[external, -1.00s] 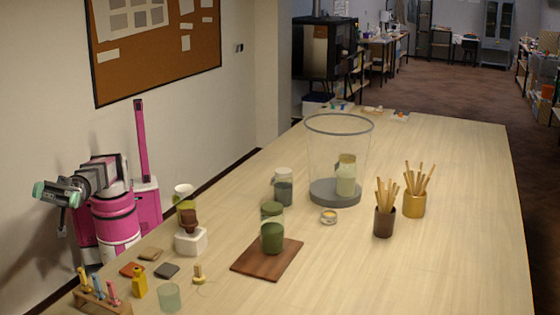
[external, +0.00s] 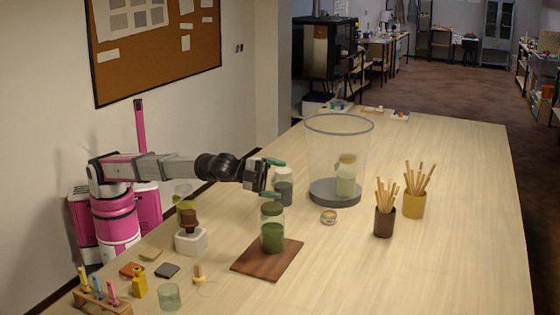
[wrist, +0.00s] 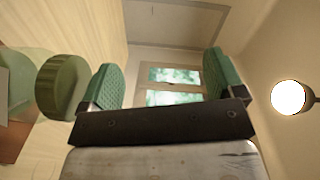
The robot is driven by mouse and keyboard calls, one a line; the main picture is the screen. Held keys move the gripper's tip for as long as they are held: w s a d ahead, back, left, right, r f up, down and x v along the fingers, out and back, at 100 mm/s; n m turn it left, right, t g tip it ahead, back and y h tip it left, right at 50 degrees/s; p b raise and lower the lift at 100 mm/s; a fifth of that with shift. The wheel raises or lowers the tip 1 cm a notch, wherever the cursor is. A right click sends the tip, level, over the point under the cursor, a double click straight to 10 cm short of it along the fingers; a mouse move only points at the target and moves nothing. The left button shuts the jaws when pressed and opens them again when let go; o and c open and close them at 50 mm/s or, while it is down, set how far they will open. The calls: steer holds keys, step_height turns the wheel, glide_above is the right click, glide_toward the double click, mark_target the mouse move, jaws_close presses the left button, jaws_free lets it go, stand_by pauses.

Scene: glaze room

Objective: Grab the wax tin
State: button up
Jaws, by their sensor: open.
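The wax tin (external: 328,217) is a small, low round tin with a yellowish top. It sits on the table just in front of the large clear bin's grey base. My gripper (external: 272,178) is open, with green fingertips, to the left of the tin and above the table, apart from it. The wrist view shows both fingers of my gripper (wrist: 163,80) spread with nothing between them. The tin does not show in the wrist view.
A clear bin (external: 310,150) holds a pale jar (external: 346,176). A grey-filled jar (external: 284,193) stands close to my gripper. A green jar (external: 272,238) stands on a board (external: 248,264); its lid (wrist: 62,87) shows at left. Two brush pots (external: 384,222) (external: 414,205) are right of the tin.

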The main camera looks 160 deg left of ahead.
steer(key=s+a+f+m+g+y, duration=0.1)
steer(key=s+a+f+g, duration=0.15)
steer(key=a, duration=0.35)
steer(key=m+g, duration=0.9)
steer(key=g, duration=0.1)
glide_toward(329, 216)
steer(key=shift+w+d+r+y, duration=0.15)
steer(key=shift+w+d+r, duration=0.1)
steer(key=shift+w, duration=0.25)
steer(key=shift+w+d+r+y, duration=0.15)
steer(key=shift+w+d+r, duration=0.05)
steer(key=shift+w, duration=0.3)
steer(key=shift+s+a+f+m+g, duration=0.1)
steer(key=shift+s+f+m+g, duration=0.1)
steer(key=shift+f+m+g, duration=0.25)
steer(key=x, duration=0.5)
steer(key=shift+a, duration=0.15)
steer(key=shift+s+x, duration=0.2)
steer(key=shift+x, duration=1.1)
steer(key=shift+s+x, duration=0.25)
steer(key=shift+x, duration=1.05)
steer(key=shift+r, duration=0.2)
steer(key=c, duration=1.1)
